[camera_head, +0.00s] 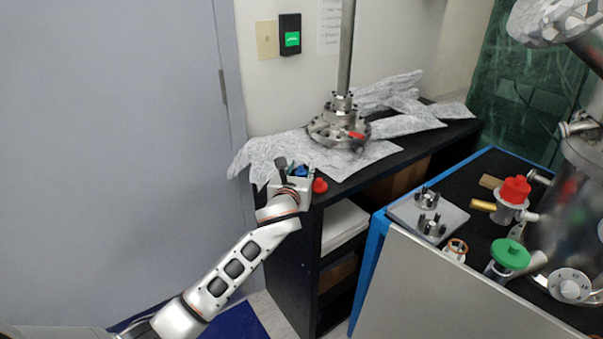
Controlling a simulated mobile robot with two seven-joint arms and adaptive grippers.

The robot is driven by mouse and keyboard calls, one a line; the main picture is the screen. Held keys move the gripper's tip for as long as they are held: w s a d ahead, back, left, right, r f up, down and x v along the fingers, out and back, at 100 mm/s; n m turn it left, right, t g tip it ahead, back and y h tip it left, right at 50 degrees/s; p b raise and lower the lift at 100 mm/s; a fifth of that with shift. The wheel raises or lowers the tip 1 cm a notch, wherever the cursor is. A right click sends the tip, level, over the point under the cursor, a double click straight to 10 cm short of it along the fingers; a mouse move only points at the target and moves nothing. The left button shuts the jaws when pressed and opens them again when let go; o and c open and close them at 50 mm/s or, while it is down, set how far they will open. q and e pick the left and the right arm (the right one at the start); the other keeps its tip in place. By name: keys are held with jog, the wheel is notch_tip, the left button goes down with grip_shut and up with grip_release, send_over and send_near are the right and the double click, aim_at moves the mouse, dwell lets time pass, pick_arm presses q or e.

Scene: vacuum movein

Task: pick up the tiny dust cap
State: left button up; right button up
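My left gripper (295,172) is at the near left end of the black shelf, over its top. A dark finger points up and away from me. A small blue thing (301,170) shows at the fingers; I cannot tell whether it is between them or behind them. A small red cap (320,186) is just right of the gripper, at the shelf's front edge. Which small piece is the dust cap is not clear at this size. The gripper's opening is too small to judge. My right gripper is not in view.
Crumpled foil (385,153) covers much of the black shelf (350,182). A metal flange with a vertical pole (345,50) stands on it. At right, a black-topped bench (470,195) holds a metal plate, red and green knobs and vacuum parts. A grey door is at left.

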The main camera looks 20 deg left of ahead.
pick_arm(q)
jog(key=shift+w, duration=0.25)
jog(key=c, duration=0.7)
jog(key=shift+c, duration=0.7)
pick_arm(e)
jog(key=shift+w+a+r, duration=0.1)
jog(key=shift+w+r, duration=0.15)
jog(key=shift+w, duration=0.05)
